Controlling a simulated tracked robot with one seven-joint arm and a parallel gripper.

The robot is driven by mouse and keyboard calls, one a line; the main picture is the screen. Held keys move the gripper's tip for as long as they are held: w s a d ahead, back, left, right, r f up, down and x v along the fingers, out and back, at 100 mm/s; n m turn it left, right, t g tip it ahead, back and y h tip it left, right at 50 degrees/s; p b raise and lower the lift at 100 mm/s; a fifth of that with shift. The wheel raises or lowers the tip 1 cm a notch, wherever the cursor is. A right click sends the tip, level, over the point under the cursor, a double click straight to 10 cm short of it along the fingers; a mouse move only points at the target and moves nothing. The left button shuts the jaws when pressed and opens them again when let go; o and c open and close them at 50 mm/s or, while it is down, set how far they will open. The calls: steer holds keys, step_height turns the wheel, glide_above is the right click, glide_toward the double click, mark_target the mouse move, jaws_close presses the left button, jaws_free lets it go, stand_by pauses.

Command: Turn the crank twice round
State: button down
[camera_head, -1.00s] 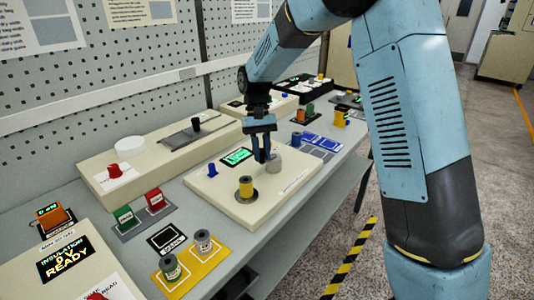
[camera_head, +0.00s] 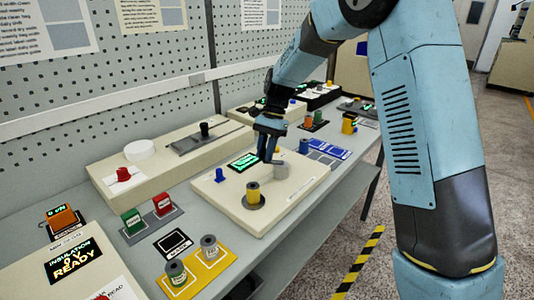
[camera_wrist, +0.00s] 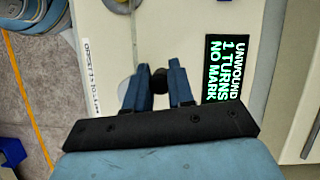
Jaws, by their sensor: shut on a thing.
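The crank's dark knob (camera_wrist: 159,78) sits between the two fingertips of my gripper (camera_wrist: 158,88) in the wrist view. My gripper is shut on it. In the head view my gripper (camera_head: 268,156) reaches down onto the cream winding box (camera_head: 296,196), and its fingers hide the knob. A grey round drum (camera_head: 281,171) stands right beside the fingertips. A green-lit display (camera_head: 243,161) lies left of the gripper. In the wrist view the display (camera_wrist: 224,68) reads "UNWOUND 1 TURNS NO MARK". The rest of the crank is hidden.
A yellow spool (camera_head: 253,191) on a dark disc and a blue knob (camera_head: 220,175) stand on the same box, near the gripper. A yellow tray (camera_head: 197,270) with two spools lies in front. A long cream box (camera_head: 168,160) stands behind left.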

steer(key=shift+w+m, duration=0.2)
steer(key=shift+m, duration=0.2)
steer(key=c, duration=1)
jaws_free()
steer(key=shift+o, duration=0.2)
steer(key=shift+r, duration=0.1)
steer(key=v, duration=1.3)
steer(key=shift+d+r, duration=0.15)
steer(key=shift+d, duration=0.15)
steer(key=shift+w, duration=0.1)
